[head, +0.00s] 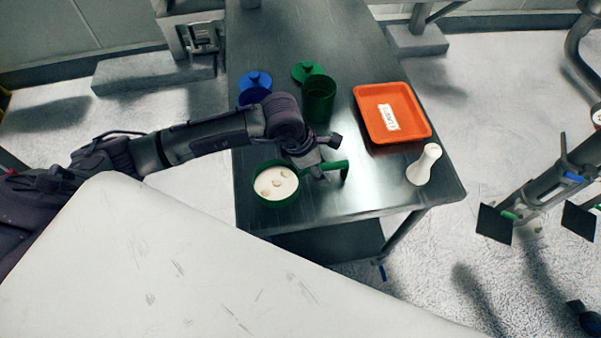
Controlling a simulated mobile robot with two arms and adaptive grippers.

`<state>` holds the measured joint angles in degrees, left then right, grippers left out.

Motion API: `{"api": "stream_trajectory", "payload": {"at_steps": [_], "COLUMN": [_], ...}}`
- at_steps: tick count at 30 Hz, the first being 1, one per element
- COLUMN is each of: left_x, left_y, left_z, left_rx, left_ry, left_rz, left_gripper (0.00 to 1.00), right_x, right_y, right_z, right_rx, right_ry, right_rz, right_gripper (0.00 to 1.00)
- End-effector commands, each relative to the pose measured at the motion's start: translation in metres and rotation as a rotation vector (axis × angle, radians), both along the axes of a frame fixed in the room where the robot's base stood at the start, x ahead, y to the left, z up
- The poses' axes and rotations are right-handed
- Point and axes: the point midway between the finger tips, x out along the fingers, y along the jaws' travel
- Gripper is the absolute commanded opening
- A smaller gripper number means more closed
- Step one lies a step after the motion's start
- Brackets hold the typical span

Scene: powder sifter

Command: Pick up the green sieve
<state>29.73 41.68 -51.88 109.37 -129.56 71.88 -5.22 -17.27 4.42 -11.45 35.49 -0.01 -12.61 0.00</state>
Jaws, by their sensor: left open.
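The green sieve (274,199) sits near the front left of the dark metal table. Its mesh is pale with a few light lumps on it, and its handle points right. My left gripper (331,172) is open at the sieve's handle, with its fingers close to it. I cannot tell whether they touch the handle, and the gripper partly hides it. My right gripper (538,219) is open and empty, off the table's right side.
An orange tray (422,127) with a white label stands on the right of the table (300,36). A white flask-shaped object (425,164) is in front of it. A green container (319,100), a green lid (306,70) and a blue lidded container (254,88) stand behind my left gripper.

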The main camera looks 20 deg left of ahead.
Motion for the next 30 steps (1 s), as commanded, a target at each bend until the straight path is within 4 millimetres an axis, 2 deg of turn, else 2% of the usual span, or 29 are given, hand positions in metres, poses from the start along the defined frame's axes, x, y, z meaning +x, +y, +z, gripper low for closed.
{"api": "stream_trajectory", "payload": {"at_steps": [5,14,26,30], "left_x": [-0.0001,-0.0001,0.0003,0.0008], "left_y": [-0.0001,0.0001,0.0,0.0], "left_z": [-0.0005,-0.0002,0.0012,0.0072], "left_rx": [0.0,0.0,-0.001,-0.001], "left_ry": [0.0,0.0,-0.001,-0.002], "left_rz": [0.0,0.0,0.0,0.0], "left_gripper": [0.5,0.0,0.0,0.0], "right_x": [0.0011,0.0014,0.0018,0.0019], "right_y": [-0.0002,-0.0005,-0.0033,-0.0036], "right_z": [-0.0005,-0.0005,-0.001,-0.0051], "right_rx": [0.0,-0.001,-0.004,-0.005], "right_ry": [-0.001,-0.002,-0.003,-0.003], "right_rz": [0.0,0.0,0.001,0.002], "right_gripper": [0.4,0.4,0.4,0.4]}}
